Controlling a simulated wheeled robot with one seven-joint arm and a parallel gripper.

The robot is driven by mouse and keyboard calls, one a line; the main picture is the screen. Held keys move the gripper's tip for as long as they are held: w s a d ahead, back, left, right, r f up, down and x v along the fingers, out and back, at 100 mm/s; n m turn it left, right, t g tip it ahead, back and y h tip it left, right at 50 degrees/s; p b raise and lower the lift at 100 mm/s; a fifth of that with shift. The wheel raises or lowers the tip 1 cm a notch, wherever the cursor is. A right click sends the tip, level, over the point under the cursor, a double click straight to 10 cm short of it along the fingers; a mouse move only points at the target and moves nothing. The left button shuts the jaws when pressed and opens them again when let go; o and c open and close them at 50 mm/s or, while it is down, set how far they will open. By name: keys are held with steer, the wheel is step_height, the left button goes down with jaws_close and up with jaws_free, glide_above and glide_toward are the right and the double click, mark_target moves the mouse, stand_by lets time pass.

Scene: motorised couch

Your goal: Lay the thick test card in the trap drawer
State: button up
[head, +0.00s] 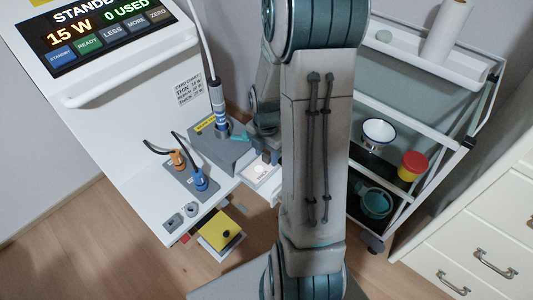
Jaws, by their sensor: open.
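My gripper (270,153) is partly hidden behind my own arm, just above the right end of the white console. It is open, and I see nothing held in it. A small white tray-like part (262,174) with a pale piece in it lies just below the gripper; its right side is hidden by my arm. A yellow square plate (224,231) with a black knob sits on a pale holder jutting from the console's lower front. I cannot tell for certain which of these is the trap drawer or the thick test card.
The console screen (97,36) reads standby, 15 W, 0 used. A probe (217,103) stands in a grey block; orange and blue cabled plugs (199,179) are to its left. A trolley (420,75) with bowl and jars stands right, beside white drawers (480,235).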

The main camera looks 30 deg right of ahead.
step_height(320, 180, up, 11)
steer(key=p, duration=0.3)
steer(key=s+a+r+m+t, duration=0.1)
steer(key=s+a+r+m, duration=0.3)
steer(key=m, duration=0.7)
steer(key=s+a+r+m, duration=0.4)
steer(key=s+a+m, duration=0.3)
steer(key=m, duration=0.4)
steer(key=shift+s+a+r+t, duration=0.25)
steer(key=shift+s+a+t, duration=0.15)
steer(key=shift+s, duration=0.15)
